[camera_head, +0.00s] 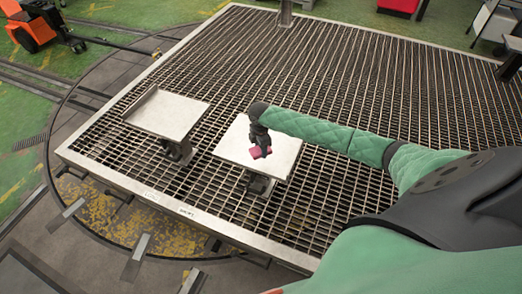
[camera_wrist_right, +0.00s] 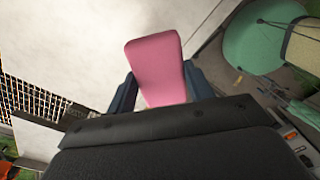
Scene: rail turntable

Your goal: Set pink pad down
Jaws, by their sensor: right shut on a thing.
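The pink pad (camera_head: 256,152) is at the tip of my right gripper (camera_head: 260,148), over the right-hand pale square plate (camera_head: 283,160) in the head view. In the right wrist view the pad (camera_wrist_right: 156,62) sits between the two dark fingers of the gripper (camera_wrist_right: 162,90), which is shut on it. The pale plate surface (camera_wrist_right: 80,50) fills much of the background there. I cannot tell whether the pad touches the plate or hangs just above it. My left gripper is not in view.
A second pale square plate (camera_head: 165,112), empty, stands to the left on its own support. Both stand on a large metal grating (camera_head: 370,80) with a raised pale edge. An orange machine (camera_head: 32,28) is at the far left, and a red box (camera_head: 398,5) at the back.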

